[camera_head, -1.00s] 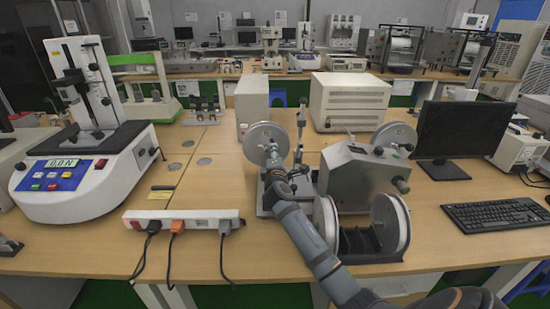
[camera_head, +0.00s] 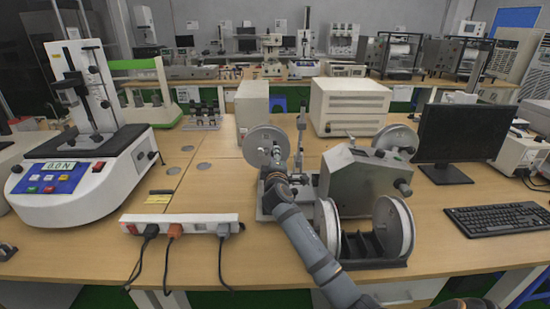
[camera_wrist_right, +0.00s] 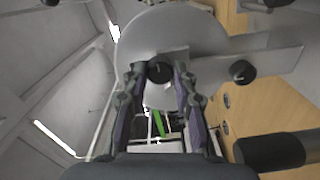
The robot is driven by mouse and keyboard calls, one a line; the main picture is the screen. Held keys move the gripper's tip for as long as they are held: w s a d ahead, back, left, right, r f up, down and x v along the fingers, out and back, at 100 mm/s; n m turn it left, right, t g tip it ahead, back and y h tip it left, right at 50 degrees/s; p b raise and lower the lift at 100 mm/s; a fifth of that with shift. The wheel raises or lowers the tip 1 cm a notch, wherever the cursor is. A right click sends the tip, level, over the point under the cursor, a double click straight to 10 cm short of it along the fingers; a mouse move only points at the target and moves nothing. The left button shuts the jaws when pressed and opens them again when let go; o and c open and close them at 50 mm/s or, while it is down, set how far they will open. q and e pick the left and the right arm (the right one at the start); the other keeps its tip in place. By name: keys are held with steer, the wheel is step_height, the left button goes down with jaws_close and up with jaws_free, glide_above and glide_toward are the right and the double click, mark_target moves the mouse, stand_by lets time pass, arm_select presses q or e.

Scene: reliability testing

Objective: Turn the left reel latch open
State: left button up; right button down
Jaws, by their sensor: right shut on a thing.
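The left reel (camera_head: 254,141) is a grey metal disc on the left side of the test machine (camera_head: 365,190). In the right wrist view the reel (camera_wrist_right: 195,30) fills the upper middle. Its latch (camera_wrist_right: 159,71) is a small black round piece at the hub. My right gripper (camera_wrist_right: 158,78) has its fingers on either side of the latch and is shut on it. In the head view my right gripper (camera_head: 276,172) is at the reel's lower front, and the latch is hard to make out there. My left gripper is in neither view.
Two large spool discs (camera_head: 393,226) stand in front of the machine, close to my right arm. A power strip (camera_head: 180,224) with cords lies to the left. A monitor (camera_head: 455,133) and keyboard (camera_head: 498,216) are at the right. The table between strip and tester (camera_head: 85,150) is fairly clear.

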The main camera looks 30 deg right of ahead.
steer(key=c, duration=1.1)
jaws_free()
steer(key=shift+o, duration=0.2)
steer(key=v, duration=1.2)
steer(key=shift+f, duration=0.1)
